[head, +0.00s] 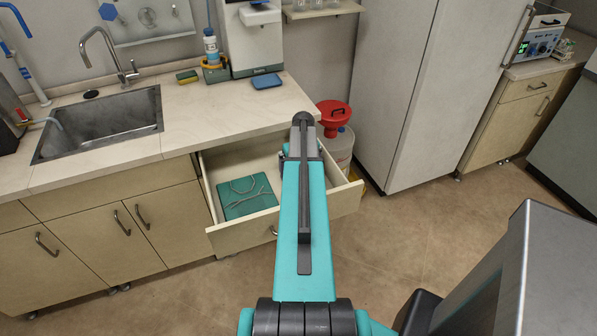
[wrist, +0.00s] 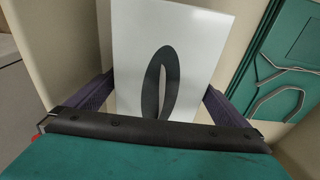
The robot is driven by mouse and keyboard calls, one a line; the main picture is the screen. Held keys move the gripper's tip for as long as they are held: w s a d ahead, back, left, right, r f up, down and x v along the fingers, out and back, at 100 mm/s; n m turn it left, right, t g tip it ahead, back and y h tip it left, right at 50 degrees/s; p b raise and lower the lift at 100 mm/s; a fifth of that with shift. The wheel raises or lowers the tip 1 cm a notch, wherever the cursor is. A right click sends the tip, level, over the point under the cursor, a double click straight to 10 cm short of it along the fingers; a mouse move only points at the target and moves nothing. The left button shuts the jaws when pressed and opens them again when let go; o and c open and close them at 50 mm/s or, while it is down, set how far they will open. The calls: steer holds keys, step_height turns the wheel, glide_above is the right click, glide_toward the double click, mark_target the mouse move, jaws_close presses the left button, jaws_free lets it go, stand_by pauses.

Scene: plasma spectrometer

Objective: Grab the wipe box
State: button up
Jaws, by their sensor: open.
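In the wrist view, the wipe box (wrist: 130,45) is white with a dark oval opening in its top. It is inside the open drawer (head: 240,160). My gripper (wrist: 159,85) is open, with one dark purple finger on each side of the box. I cannot tell whether the fingers touch it. In the head view, my arm hides the box and most of the gripper.
A green tray (head: 235,209) with thin grey tubing lies in the drawer, left of my arm; it also shows in the wrist view (wrist: 297,55). The drawer walls are close around the gripper. A red funnel (head: 333,117) on a container stands right of the drawer, by a tall white cabinet (head: 415,90).

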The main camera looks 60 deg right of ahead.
stand_by(0.3)
steer(key=c, duration=1)
steer(key=shift+r, duration=0.2)
steer(key=shift+r+b, duration=1.1)
steer(key=shift+r, duration=3.75)
